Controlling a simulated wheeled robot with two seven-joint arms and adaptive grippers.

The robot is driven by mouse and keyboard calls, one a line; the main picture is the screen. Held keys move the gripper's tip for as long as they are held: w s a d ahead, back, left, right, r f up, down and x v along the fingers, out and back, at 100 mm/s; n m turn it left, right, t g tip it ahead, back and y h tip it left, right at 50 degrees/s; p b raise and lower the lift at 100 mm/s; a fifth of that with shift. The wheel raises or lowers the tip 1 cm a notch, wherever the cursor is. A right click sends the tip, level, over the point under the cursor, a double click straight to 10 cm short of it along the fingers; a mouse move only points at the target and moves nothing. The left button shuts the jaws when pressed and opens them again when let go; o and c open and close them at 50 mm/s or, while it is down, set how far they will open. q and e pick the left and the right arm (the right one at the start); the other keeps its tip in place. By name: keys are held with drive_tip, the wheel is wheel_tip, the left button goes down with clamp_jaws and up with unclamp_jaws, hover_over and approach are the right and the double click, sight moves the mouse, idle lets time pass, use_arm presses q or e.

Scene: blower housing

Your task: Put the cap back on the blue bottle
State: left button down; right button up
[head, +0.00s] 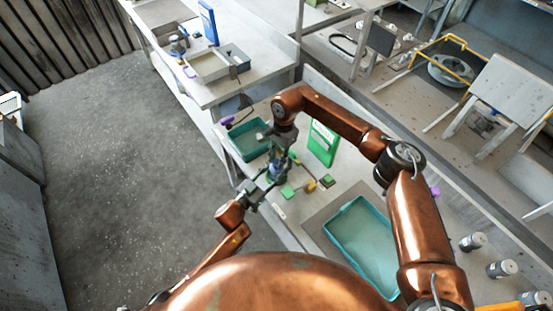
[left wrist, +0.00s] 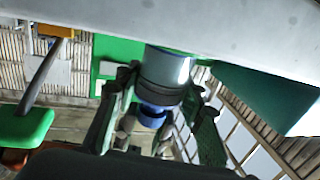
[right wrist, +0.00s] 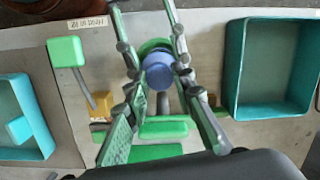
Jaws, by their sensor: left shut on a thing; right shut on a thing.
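Both grippers meet at one upright blue bottle (head: 279,171) over the near table edge in the head view. My left gripper (head: 262,188) reaches in from below and is shut on the bottle. In the left wrist view, the bottle (left wrist: 152,116) shows blue beside a dark ring and a shiny cylinder between the fingers (left wrist: 158,100). My right gripper (head: 279,150) comes down from above and is shut on the cap, which the fingers mostly hide. A round blue part (right wrist: 158,70) shows between the fingertips (right wrist: 160,82) in the right wrist view. Whether cap and bottle touch is unclear.
A teal tray (head: 248,140) stands behind the grippers, and a larger teal tray (head: 333,228) stands to the right. A green box (head: 322,143) stands upright behind. Small green blocks (head: 288,192) lie close by on the table. Several grey cylinders (head: 502,269) stand far right.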

drive_tip(key=shift+f, duration=0.6)
